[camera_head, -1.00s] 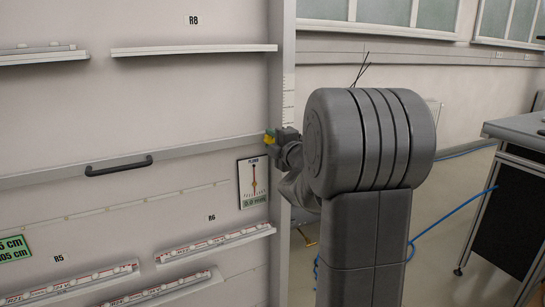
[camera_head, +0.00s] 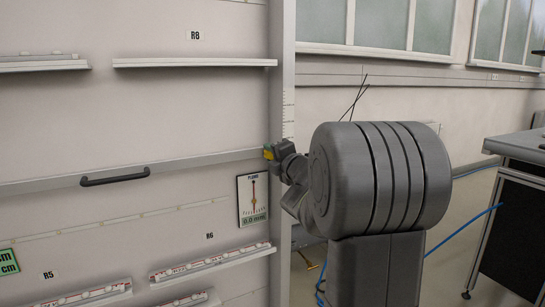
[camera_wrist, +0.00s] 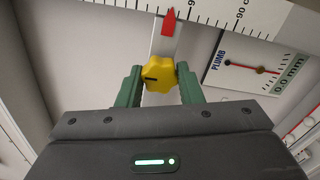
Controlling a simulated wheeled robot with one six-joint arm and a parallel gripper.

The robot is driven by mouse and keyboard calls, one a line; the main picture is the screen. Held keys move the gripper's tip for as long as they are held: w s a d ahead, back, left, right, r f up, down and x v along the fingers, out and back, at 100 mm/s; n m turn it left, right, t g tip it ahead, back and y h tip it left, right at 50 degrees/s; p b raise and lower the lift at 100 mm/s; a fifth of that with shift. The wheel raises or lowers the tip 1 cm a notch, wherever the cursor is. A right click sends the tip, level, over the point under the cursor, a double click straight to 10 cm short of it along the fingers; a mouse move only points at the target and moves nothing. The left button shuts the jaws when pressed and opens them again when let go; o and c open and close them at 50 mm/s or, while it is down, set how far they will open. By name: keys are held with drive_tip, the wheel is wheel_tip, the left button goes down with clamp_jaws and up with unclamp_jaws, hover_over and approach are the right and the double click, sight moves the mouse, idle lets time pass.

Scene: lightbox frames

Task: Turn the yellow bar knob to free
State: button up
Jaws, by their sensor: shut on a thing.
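The yellow knob (camera_wrist: 158,75) sits in the middle of the wrist view, with a lobed rim and a short dark mark on its left part. My gripper (camera_wrist: 159,84) has its two green fingers on either side of the knob, shut on it. In the head view my gripper (camera_head: 271,152) is at the right upright of the frame, at the end of the crossbar; the yellow there is small and partly hidden. No label for free or locked is readable near the knob.
A red pointer (camera_wrist: 169,22) lies against a white centimetre scale (camera_wrist: 215,12) above the knob. The plumb gauge (camera_head: 252,200) hangs just left of the upright and reads 0.0 mm. A black handle (camera_head: 114,177) is on the crossbar. A workbench (camera_head: 515,150) stands at the right.

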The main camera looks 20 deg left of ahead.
drive_tip(key=o, duration=1)
drive_tip(key=p+v, duration=0.2)
drive_tip(key=v, duration=1.1)
drive_tip(key=shift+s+d, duration=0.25)
drive_tip(key=shift+s, duration=0.05)
drive_tip(key=shift+a, duration=0.1)
drive_tip(key=b+x, duration=0.2)
drive_tip(key=x, duration=1.1)
drive_tip(key=shift+w+a, duration=0.2)
drive_tip(key=shift+w, duration=0.15)
